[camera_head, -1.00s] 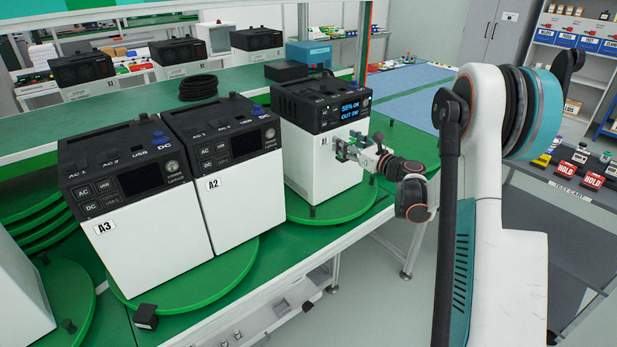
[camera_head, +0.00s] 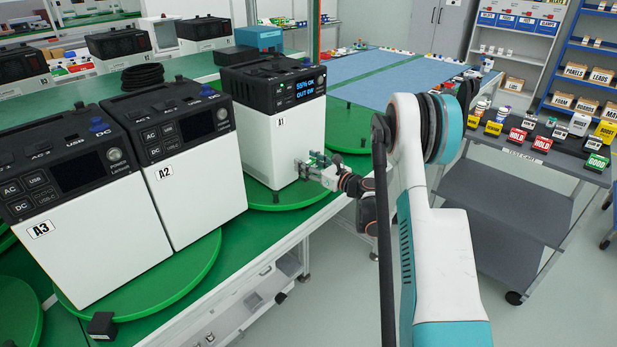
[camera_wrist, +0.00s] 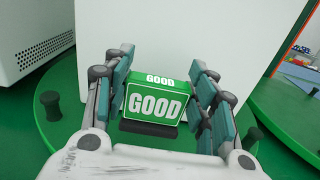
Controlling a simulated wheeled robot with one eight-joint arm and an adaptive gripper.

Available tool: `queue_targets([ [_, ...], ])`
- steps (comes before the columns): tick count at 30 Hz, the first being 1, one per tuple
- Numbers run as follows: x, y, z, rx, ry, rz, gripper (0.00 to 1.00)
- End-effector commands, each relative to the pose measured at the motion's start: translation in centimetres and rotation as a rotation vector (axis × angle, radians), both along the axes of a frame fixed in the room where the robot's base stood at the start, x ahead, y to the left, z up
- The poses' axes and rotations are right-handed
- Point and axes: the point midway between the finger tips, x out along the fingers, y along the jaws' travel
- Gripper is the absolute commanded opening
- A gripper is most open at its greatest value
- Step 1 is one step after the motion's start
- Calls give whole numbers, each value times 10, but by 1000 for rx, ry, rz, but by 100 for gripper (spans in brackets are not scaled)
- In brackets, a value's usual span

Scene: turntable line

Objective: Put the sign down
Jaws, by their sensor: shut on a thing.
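My gripper (camera_head: 312,168) is low beside the right part of the white front of power station A1 (camera_head: 268,142). In the wrist view its two teal-padded fingers (camera_wrist: 160,90) are shut on a green sign (camera_wrist: 157,103) reading GOOD, with a black base. The sign is upright, with A1's white face behind it and the green turntable (camera_wrist: 65,140) below. I cannot tell whether its base touches the turntable. In the head view the sign is mostly hidden by the fingers.
Power stations A2 (camera_head: 198,175) and A3 (camera_head: 95,245) stand to the left on another green turntable (camera_head: 190,268). A black knob (camera_wrist: 50,103) rises from the turntable left of my gripper. A cart (camera_head: 510,190) at right holds several signs, including HOLD and GOOD. Grey floor lies between.

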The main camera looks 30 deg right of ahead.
Motion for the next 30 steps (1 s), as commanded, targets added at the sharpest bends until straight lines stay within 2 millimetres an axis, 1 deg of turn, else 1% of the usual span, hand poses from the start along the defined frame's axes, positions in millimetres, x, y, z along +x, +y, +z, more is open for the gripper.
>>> queue_targets([
  [4,0,0,-15,0,0,0,26],
  [9,0,0,-40,0,0,0,26],
  [11,0,0,-43,0,0,0,26],
  [17,0,0,-41,0,0,0,26],
  [21,0,0,-44,0,0,0,26],
  [22,0,0,-45,0,0,0,54],
  [23,0,0,-44,0,0,0,61],
  [24,0,0,-44,0,0,0,70],
  [25,0,0,-44,0,0,0,72],
  [30,0,0,-44,0,0,0,72],
])
